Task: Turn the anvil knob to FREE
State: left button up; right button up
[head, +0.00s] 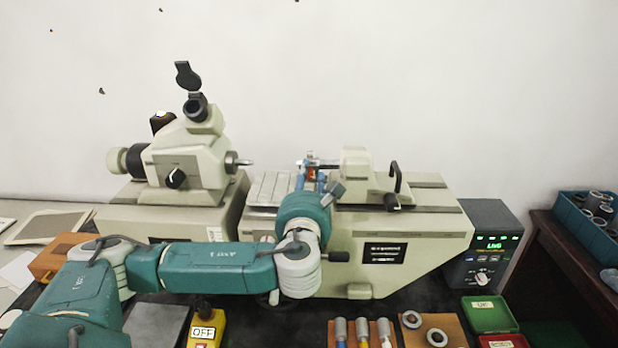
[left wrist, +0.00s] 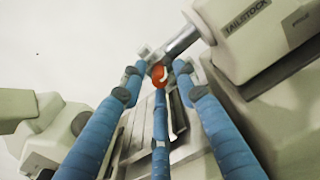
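An orange-red round part with a pale mark, which looks like the anvil knob (left wrist: 158,74), is at the end of a grey metal shaft under the tailstock (left wrist: 240,40) in the left wrist view. My left gripper (left wrist: 160,70) has its blue fingers spread around this knob, with small gaps at the sides; contact with the lower finger cannot be told. In the head view my left gripper (head: 312,178) is at the tailstock (head: 357,170), mostly hidden behind my own wrist. The knob's setting cannot be read. My right gripper is not in view.
The headstock with eyepiece (head: 180,160) stands left on the machine. A display box (head: 490,245) is at right. A black lever (head: 396,180) rises beside the tailstock.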

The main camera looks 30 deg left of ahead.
pick_arm(q)
grip_shut()
jog(key=shift+n, duration=0.3)
jog(key=n, duration=0.1)
jog(key=n+b, duration=0.1)
jog(key=n, duration=0.1)
jog(key=shift+d+f+n, duration=0.1)
jog(key=shift+f+n, duration=0.1)
jog(key=shift+n, duration=0.1)
jog(key=n+b, duration=0.1)
jog(key=n, duration=0.2)
jog(key=shift+n, duration=0.3)
jog(key=n+b, duration=0.2)
jog(key=n, duration=0.3)
jog(key=shift+f+n, duration=0.1)
jog(key=shift+n, duration=0.2)
jog(key=shift+n+b, duration=0.45)
jog(key=shift+n, duration=1.85)
